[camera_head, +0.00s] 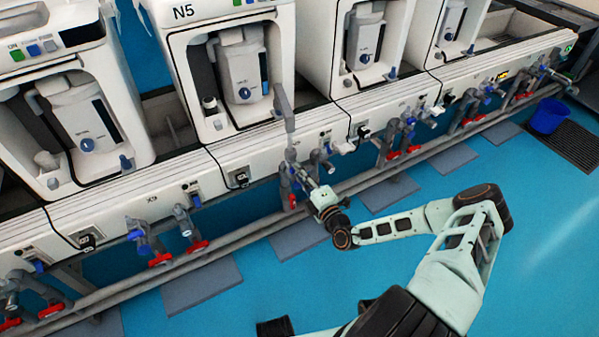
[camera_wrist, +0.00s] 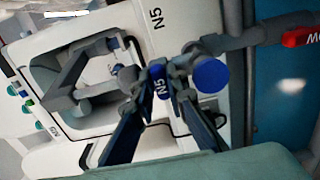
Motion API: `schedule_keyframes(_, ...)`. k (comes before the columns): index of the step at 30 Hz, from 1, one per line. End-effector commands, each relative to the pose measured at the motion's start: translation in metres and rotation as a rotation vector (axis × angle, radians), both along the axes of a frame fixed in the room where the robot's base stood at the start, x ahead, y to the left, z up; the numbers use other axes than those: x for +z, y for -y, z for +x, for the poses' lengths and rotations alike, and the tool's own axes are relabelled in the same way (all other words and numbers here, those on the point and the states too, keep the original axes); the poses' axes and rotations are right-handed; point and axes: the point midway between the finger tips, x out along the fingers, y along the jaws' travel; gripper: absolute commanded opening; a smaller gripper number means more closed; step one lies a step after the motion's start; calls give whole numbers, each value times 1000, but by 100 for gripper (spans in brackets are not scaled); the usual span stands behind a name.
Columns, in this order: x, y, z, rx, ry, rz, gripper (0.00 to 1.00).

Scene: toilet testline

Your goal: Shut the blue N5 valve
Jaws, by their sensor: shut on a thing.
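The blue N5 valve handle (camera_wrist: 158,80) shows its white N5 label in the wrist view, between the tips of my gripper (camera_wrist: 160,92). The two dark fingers close in on it from both sides. In the head view my gripper (camera_head: 300,174) is at the pipework along the front of the white bench, below the machine marked N5 (camera_head: 228,75). The valve handle itself is too small and covered to make out there. How far it is turned is hard to tell.
A grey pipe with a round blue end (camera_wrist: 210,75) is right beside the fingers. A red handle (camera_wrist: 302,37) is at the upper right of the wrist view. More red and blue valves line the bench. A blue bucket (camera_head: 549,115) stands far right; the blue floor in front is mostly clear.

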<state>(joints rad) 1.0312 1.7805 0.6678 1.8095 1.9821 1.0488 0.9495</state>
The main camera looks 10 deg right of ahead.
Motion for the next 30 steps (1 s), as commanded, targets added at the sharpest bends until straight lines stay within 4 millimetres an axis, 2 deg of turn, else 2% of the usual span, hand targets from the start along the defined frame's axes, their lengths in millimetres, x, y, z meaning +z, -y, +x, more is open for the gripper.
schedule_keyframes(8, -1, -2, -2, 4, -4, 3, 0)
schedule_keyframes(9, -1, -2, -2, 4, -4, 3, 15)
schedule_keyframes(14, -1, -2, -1, 3, -2, 1, 30)
schedule_keyframes(23, -1, 0, 0, 1, 0, -5, 30)
schedule_keyframes(30, -1, 0, 0, 2, 39, -125, 30)
